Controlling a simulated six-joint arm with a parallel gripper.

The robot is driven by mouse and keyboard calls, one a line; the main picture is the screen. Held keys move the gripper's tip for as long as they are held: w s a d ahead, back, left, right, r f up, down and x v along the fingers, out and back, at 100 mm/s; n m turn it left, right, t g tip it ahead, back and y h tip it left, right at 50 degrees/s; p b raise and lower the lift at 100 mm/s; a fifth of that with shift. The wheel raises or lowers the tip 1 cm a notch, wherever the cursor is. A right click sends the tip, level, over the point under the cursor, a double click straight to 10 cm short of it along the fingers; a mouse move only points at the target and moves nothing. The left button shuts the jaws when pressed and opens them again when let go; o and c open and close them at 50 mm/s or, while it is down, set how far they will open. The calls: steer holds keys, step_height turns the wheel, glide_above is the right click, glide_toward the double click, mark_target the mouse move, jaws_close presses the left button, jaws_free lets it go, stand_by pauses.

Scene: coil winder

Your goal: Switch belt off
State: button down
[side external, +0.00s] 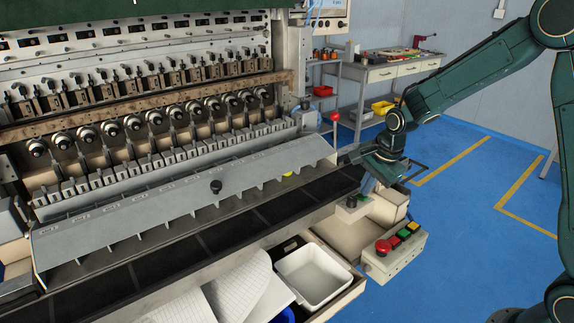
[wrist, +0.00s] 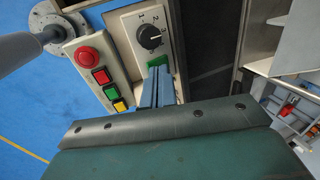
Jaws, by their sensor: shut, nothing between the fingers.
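The black belt (side external: 225,233) runs along the front of the winder; its dark strip shows in the wrist view (wrist: 208,50). At its right end a small pale panel (wrist: 124,22) carries a black rotary knob (wrist: 149,37) with a numbered scale, and a green button (wrist: 158,61) below it. The knob also shows in the side view (side external: 351,202). My gripper (side external: 366,186) is shut and empty, pointing down just above this panel. In the wrist view its fingertips (wrist: 153,72) partly cover the green button; I cannot tell whether they touch it.
A control box beside the panel has a red mushroom button (side external: 383,246) and smaller red, yellow and green buttons. A white bin (side external: 313,273) and paper sheets (side external: 240,289) lie in an open drawer below. A grey metal guard (side external: 185,205) borders the belt. Blue floor lies right.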

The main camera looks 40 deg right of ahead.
mark_target(365, 197)
steer(key=shift+f, duration=0.5)
stand_by(0.4)
steer(key=shift+r, duration=3.55)
steer(key=s+a+r+n+t, duration=0.1)
steer(key=s+a+r+n, duration=0.1)
steer(key=s+r+n, duration=0.4)
steer(key=s+a+r+n, duration=0.3)
steer(key=s+r, duration=0.1)
steer(key=s, duration=0.3)
steer(key=s+a+n+t, duration=0.1)
steer(key=s+a+n, duration=0.1)
steer(key=s+n, duration=0.7)
steer(key=s, duration=0.4)
steer(key=shift+s, duration=0.25)
